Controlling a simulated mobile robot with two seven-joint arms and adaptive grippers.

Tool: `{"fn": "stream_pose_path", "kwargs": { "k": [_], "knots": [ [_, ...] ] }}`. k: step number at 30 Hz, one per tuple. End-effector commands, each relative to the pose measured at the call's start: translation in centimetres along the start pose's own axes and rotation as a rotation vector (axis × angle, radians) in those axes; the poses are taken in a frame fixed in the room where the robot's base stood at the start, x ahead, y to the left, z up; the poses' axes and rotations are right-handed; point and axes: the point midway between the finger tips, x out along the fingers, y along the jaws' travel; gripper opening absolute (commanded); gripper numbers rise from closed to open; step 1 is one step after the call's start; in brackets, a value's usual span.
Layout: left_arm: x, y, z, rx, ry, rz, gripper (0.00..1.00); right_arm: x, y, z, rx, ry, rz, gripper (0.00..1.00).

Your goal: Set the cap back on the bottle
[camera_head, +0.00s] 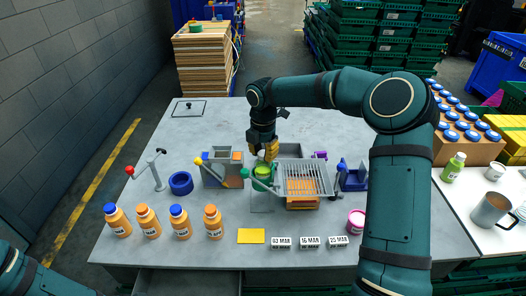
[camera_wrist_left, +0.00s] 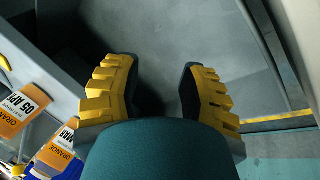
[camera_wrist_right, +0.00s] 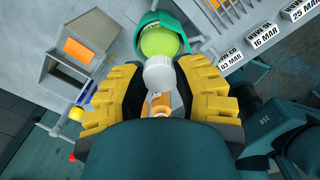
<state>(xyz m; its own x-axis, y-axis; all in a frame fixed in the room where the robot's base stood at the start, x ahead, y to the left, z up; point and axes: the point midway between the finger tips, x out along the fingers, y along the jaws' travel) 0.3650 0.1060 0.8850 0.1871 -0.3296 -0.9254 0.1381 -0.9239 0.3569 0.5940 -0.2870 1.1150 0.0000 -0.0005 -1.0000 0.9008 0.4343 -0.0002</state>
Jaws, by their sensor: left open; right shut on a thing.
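My right gripper (camera_head: 265,147) reaches down at the middle of the table. In the right wrist view it (camera_wrist_right: 155,90) is shut on a white cap (camera_wrist_right: 158,73). A bright green bottle (camera_wrist_right: 163,40) sits just beyond the cap, in a dark green holder (camera_wrist_right: 185,20). In the head view the bottle (camera_head: 263,170) shows as a bright green round shape below the gripper. The cap and bottle overlap in the right wrist view; I cannot tell whether the cap is seated. My left gripper (camera_wrist_left: 160,80) is open and empty, away from the bottle, and outside the head view.
Several orange bottles (camera_head: 147,222) stand at the front left. A blue ring (camera_head: 181,183) and a red-knobbed lever (camera_head: 146,172) lie behind them. A grated tray (camera_head: 306,180) is right of the holder. Date blocks (camera_head: 310,242) and a pink tub (camera_head: 356,221) are in front. The back left table is mostly clear.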

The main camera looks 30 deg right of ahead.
Motion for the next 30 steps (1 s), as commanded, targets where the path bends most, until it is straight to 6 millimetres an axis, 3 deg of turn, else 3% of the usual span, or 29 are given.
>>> {"fn": "stream_pose_path", "kwargs": {
  "k": [28, 30],
  "knots": [
    [-0.28, 0.11, -0.04, 0.0, 0.0, 0.0, 0.41, 0.25, 0.01, -0.02, 0.0, 0.0, 0.0, 0.21],
    [-0.28, 0.11, -0.04, 0.0, 0.0, 0.0, 0.41, 0.24, 0.01, -0.02, 0.0, 0.0, 0.0, 0.53]
  ]
}}
